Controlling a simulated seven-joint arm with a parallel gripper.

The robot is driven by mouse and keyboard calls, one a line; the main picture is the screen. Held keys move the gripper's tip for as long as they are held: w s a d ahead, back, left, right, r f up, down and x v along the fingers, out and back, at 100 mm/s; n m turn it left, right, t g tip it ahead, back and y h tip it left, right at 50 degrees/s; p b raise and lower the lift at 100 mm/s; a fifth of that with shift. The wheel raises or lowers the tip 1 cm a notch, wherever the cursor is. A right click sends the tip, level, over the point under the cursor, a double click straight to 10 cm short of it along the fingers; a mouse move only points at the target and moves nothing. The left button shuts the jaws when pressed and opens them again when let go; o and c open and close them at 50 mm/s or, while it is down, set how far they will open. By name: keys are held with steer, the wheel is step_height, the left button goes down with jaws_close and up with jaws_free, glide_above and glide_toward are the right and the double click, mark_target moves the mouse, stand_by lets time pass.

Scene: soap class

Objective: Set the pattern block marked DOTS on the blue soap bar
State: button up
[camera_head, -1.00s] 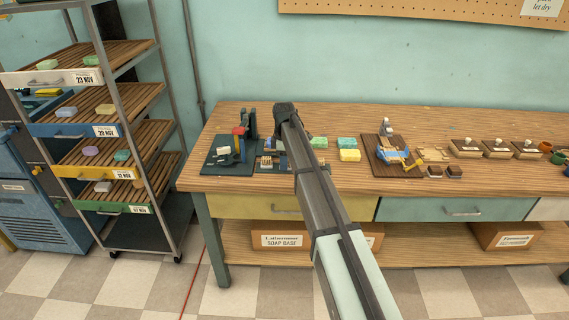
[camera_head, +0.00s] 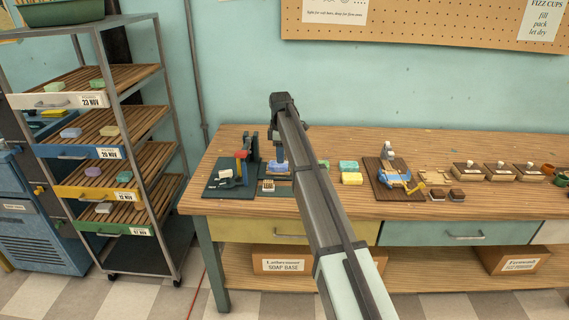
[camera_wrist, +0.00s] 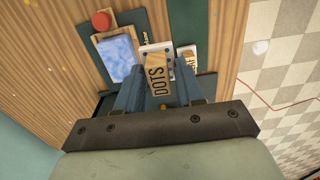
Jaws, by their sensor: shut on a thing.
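My gripper (camera_wrist: 158,92) is shut on the wooden pattern block marked DOTS (camera_wrist: 156,80), with its lettering facing the wrist camera. The blue soap bar (camera_wrist: 118,58), marbled blue and white, lies in a wooden holder at upper left of the block in the wrist view. The held block is beside the bar in that picture; its height above the bench cannot be told. In the head view my gripper (camera_head: 278,158) is above the bench, partly covered by my own arm; the held block is not clear there.
A second lettered block (camera_wrist: 187,58) sits right of the held one. A red knob (camera_wrist: 101,21) stands beside the soap holder. Green and yellow soap bars (camera_head: 350,172) and a brown board with a blue tool (camera_head: 392,181) lie farther right on the bench.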

steer(key=w+a, duration=0.2)
steer(key=w, duration=0.5)
steer(key=shift+w+f, duration=0.2)
steer(key=shift+f, duration=2.3)
steer(key=shift+f, duration=0.55)
stand_by(0.3)
steer(key=o, duration=1.1)
steer(key=shift+o, duration=0.5)
steer(key=o, duration=0.3)
steer(key=shift+r, duration=0.2)
steer(key=shift+r, duration=2.85)
